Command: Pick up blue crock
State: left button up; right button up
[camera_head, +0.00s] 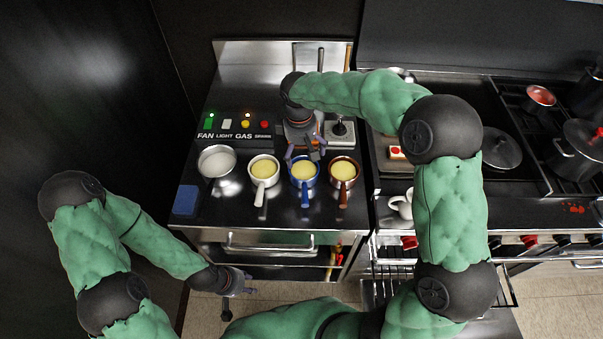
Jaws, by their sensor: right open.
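The blue crock (304,178) stands on the dark counter, with pale yellow contents and a handle toward the front edge. It is between a white crock (263,171) on its left and a brown crock (343,174) on its right. My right gripper (303,156) is open at the back rim of the blue crock, pointing down, and covers part of that rim. I cannot tell whether the fingers touch it. My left gripper (241,282) hangs low in front of the counter, away from the crocks; its finger opening is too small to make out.
A metal bowl (216,161) and a blue sponge-like block (186,200) are on the left of the counter. A control panel (235,124) lies behind. A stove (540,150) with pots is at the right. White cups (401,206) stand right of the crocks.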

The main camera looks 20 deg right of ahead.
send_over(304, 170)
jog(key=f, duration=0.6)
jog(key=shift+s+a+b, duration=0.2)
jog(key=shift+s+b, duration=0.1)
jog(key=shift+b, duration=0.1)
jog(key=f, duration=0.2)
jog(key=f+b, duration=0.1)
jog(key=f, duration=0.1)
jog(key=shift+w+d+f, duration=0.15)
jog(key=shift+w+f, duration=0.05)
jog(key=shift+f, duration=0.05)
jog(key=shift+r, duration=0.1)
jog(key=c, duration=1.2)
jog(key=shift+r, duration=0.1)
